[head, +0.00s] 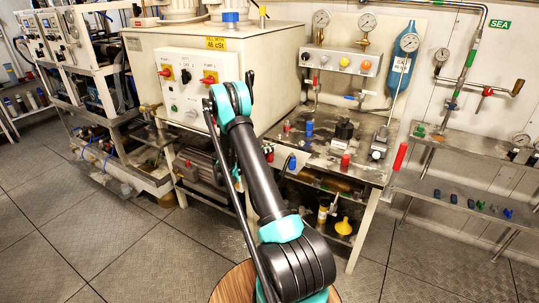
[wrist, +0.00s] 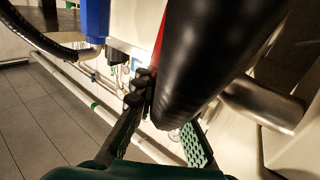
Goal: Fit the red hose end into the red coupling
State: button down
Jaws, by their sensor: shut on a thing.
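In the wrist view my gripper (wrist: 166,128) has its fingers on either side of a thick black hose (wrist: 205,60), which fills the upper middle. A red strip (wrist: 160,42) shows along the hose's left edge; whether it is the red hose end I cannot tell. In the head view my own arm hides the gripper and what it holds. Small red fittings stand on the bench, one at the back (head: 287,127) and one near the front edge (head: 345,161). Which is the red coupling is unclear.
The steel bench (head: 320,152) also carries blue fittings (head: 309,128) and a black block (head: 344,129). A white control cabinet (head: 200,75) stands left, a gauge panel (head: 341,60) behind.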

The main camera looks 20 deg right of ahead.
dwell(0.4)
jog(key=shift+r, duration=0.55)
jog(key=shift+s+a+r, duration=0.1)
jog(key=shift+a+r, duration=0.2)
jog(key=shift+r, duration=0.35)
jog(key=shift+a+r, duration=0.25)
jog(key=shift+r, duration=0.35)
jog(key=s+a, duration=0.1)
jog(key=a, duration=1.6)
jog(key=c, duration=2.3)
grip_release()
jog(key=shift+s, duration=0.1)
grip_shut()
jog(key=shift+r, duration=0.9)
jog(key=shift+o, duration=0.7)
grip_release()
grip_shut()
